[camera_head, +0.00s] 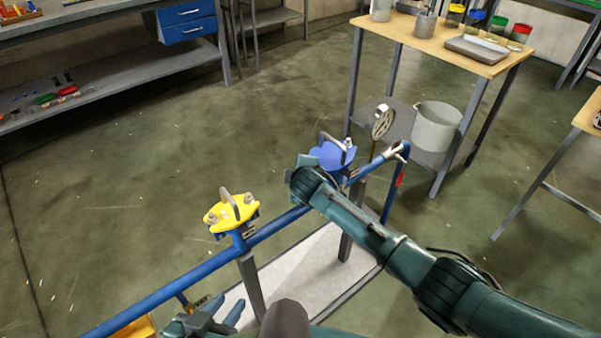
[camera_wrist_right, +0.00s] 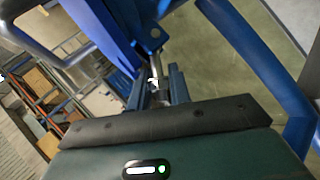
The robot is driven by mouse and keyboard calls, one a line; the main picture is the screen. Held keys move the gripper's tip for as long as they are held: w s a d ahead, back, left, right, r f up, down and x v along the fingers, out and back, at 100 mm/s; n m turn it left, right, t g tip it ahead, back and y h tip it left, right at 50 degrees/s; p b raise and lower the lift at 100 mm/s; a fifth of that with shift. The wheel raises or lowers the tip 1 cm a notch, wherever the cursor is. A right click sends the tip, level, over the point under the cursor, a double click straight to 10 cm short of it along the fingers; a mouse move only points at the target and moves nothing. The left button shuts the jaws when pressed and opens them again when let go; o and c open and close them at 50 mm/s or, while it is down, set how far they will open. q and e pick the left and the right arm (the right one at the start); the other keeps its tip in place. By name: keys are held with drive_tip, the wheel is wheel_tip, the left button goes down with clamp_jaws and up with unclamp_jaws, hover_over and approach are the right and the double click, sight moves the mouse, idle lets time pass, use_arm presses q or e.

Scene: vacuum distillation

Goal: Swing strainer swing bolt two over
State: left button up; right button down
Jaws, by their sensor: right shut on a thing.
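A strainer with a blue cover (camera_head: 337,157) and a metal handle sits on the blue pipe (camera_head: 275,228). My right arm reaches in from the right, and its wrist hides part of this strainer. In the right wrist view, my right gripper (camera_wrist_right: 157,92) is shut on a silver swing bolt (camera_wrist_right: 156,66) beside blue strainer metal (camera_wrist_right: 108,32). The bolt's lower end is hidden between the jaws. A second strainer with a yellow cover (camera_head: 230,213) stands farther left on the pipe. My left gripper (camera_head: 215,308) is open and empty below the pipe, near the bottom edge.
Grey posts (camera_head: 252,285) carry the pipe. The floor (camera_head: 130,165) at left is clear.

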drive_tip(key=c, duration=1.5)
unclamp_jaws()
drive_tip(key=shift+c, duration=0.2)
